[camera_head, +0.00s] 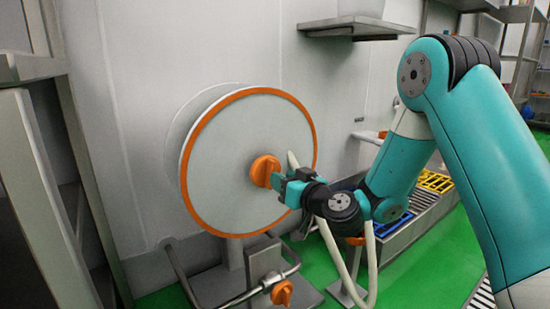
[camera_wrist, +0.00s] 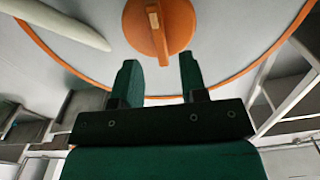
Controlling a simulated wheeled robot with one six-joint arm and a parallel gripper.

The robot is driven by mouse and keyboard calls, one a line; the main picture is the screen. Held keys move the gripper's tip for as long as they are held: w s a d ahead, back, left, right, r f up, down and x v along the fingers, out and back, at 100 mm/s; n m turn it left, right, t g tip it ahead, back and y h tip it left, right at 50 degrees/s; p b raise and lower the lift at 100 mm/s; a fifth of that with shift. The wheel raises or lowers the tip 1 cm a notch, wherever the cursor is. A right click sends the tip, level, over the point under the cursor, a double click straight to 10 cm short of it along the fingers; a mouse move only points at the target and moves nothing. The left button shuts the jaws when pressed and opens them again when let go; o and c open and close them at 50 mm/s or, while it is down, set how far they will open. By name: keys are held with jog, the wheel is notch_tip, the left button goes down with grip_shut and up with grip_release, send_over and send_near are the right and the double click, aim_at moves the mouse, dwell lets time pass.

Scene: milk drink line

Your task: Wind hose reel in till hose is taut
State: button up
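The hose reel (camera_head: 228,150) is a large pale disc with an orange rim, upright by the wall. An orange knob (camera_head: 261,168) sits at its middle; it also shows in the wrist view (camera_wrist: 160,28) as a round boss with a raised bar. The pale hose (camera_head: 334,250) hangs in a slack loop right of the reel, partly hidden by my arm. A pale rounded piece (camera_wrist: 62,24), perhaps the hose, crosses the disc in the wrist view. My gripper (camera_head: 282,183) is beside the knob, its fingers (camera_wrist: 158,64) apart and empty. I cannot tell whether they touch the knob.
A pipe with an orange valve handle (camera_head: 282,293) stands low before the reel. A metal rack (camera_head: 75,170) is at the left. A wall shelf (camera_head: 357,27) is above. A conveyor with yellow and blue crates (camera_head: 436,182) lies right, behind my arm. Green floor (camera_head: 435,262) is open at lower right.

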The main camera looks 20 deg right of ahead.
aim_at(251, 163)
jog(key=shift+p+x, duration=2.05)
grip_shut()
